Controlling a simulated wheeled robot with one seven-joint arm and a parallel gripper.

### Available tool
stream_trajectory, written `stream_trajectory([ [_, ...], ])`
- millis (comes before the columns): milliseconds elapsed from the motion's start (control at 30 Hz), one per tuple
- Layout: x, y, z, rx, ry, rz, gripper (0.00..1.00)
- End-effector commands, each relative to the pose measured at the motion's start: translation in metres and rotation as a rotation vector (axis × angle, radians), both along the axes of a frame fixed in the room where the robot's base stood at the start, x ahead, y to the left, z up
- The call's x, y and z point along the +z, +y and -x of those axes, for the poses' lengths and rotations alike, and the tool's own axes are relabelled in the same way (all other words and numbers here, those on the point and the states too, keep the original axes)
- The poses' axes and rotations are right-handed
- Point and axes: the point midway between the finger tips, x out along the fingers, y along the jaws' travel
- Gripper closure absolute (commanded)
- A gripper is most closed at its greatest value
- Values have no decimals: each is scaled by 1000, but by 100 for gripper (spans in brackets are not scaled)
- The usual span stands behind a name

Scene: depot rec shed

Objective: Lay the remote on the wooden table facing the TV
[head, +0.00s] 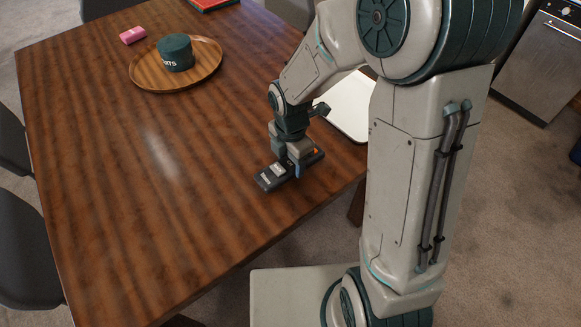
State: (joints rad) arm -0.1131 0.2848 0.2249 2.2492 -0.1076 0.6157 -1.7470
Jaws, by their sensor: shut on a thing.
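The remote (267,181) is dark with pale and orange buttons. It is at the right part of the wooden table (130,230), slanting from lower left to upper right. My gripper (288,168) points down and is shut on the middle of the remote, with its fingers on either side. The remote is at or just above the tabletop; I cannot tell whether it touches. The fingers hide part of its middle. No TV shows in this view.
A round wooden tray (148,80) holds a dark green tin (175,53). A pink block (132,35) and a red-edged book (212,3) lie at the back. A white flat item (347,108) is behind my arm. Chairs (25,255) stand at the left. The table's left and front are clear.

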Motion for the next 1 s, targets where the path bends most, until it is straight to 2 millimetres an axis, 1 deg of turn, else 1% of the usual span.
stream_trajectory([
  [100, -20, 0, 1, 2, 6, 2, 73],
  [233, -34, 0, 1, 2, 3, 1, 73],
  [533, -37, 0, 0, 1, 1, 1, 73],
  [667, -41, -1, 0, 1, 1, 1, 73],
  [700, -40, 0, 0, 1, 1, 1, 33],
  [733, -40, 0, 1, 1, 1, 1, 25],
  [767, -40, 0, 1, 1, 1, 1, 22],
  [1000, -39, -1, 1, 1, 1, 1, 22],
])
